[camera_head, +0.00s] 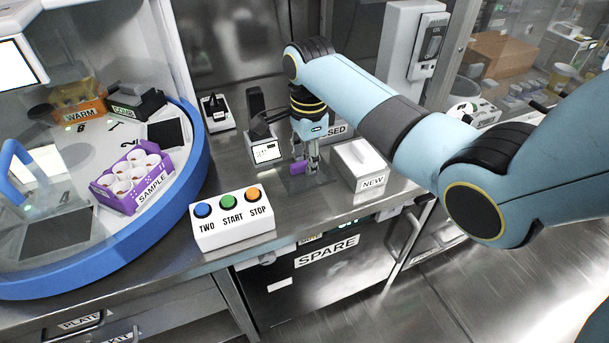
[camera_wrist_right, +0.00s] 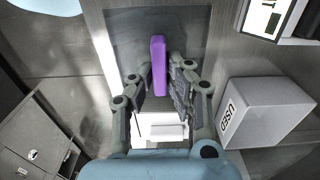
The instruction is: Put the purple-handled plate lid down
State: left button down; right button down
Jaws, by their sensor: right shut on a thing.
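My right gripper (camera_head: 312,163) is shut on the purple handle (camera_head: 297,168) of the plate lid, over the steel counter beside the box marked NEW. The lid (camera_head: 310,184) looks like a thin, see-through dark sheet under the handle. In the right wrist view the purple handle (camera_wrist_right: 158,60) stands between the two fingers of the gripper (camera_wrist_right: 160,90), and the clear sheet (camera_wrist_right: 125,40) spreads out around it. I cannot tell whether the lid touches the counter. My left gripper is not in view.
A white box marked NEW (camera_head: 360,164) stands close right of the lid. A box marked USED (camera_wrist_right: 262,112) is near too. A small device with a screen (camera_head: 266,151) is to the left. A button box (camera_head: 232,217) stands at the front left, near a blue-rimmed round table (camera_head: 190,185).

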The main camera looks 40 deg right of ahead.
aim_at(305, 174)
jog(key=shift+w+f, duration=0.45)
jog(key=shift+w, duration=0.15)
jog(key=shift+f, duration=1.9)
jog(key=c, duration=1.3)
grip_release()
jog(key=shift+f+b, duration=0.15)
jog(key=shift+b, duration=0.15)
notch_tip(305, 174, up, 12)
jog(key=shift+r+p, duration=0.15)
jog(key=shift+p, duration=0.6)
